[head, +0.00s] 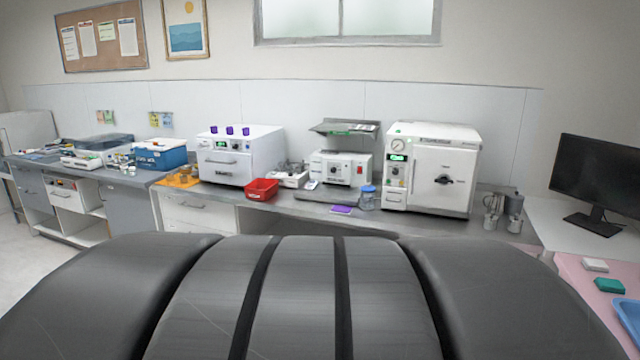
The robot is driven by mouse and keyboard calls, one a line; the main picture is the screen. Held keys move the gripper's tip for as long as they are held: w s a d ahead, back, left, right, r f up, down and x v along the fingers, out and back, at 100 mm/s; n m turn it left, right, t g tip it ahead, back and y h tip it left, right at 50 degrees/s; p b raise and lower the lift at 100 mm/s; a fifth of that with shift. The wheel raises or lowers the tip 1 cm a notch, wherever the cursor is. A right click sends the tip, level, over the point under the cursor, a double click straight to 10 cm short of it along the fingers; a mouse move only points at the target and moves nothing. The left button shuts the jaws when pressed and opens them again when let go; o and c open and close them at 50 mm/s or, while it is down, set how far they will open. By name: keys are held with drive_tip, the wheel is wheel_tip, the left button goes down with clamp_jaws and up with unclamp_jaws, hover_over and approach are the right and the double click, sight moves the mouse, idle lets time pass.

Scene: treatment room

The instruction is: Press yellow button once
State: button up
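I cannot make out a yellow button in the head view. Three machines stand on the grey counter. The left white box unit (237,158) has a small green display and purple items on top. The middle small unit (340,167) has a dark knob and a red switch. The right large white unit (441,165) has a door with a dark handle, a green display (398,157) and small controls too small to tell apart. My gripper is not in view.
A red bin (262,189), an orange tray (180,181), a blue-lidded jar (367,198) and metal cups (492,213) stand on the counter. A blue box (160,154) is farther left. A black monitor (598,177) stands on the right. Dark grey curved surfaces block the foreground.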

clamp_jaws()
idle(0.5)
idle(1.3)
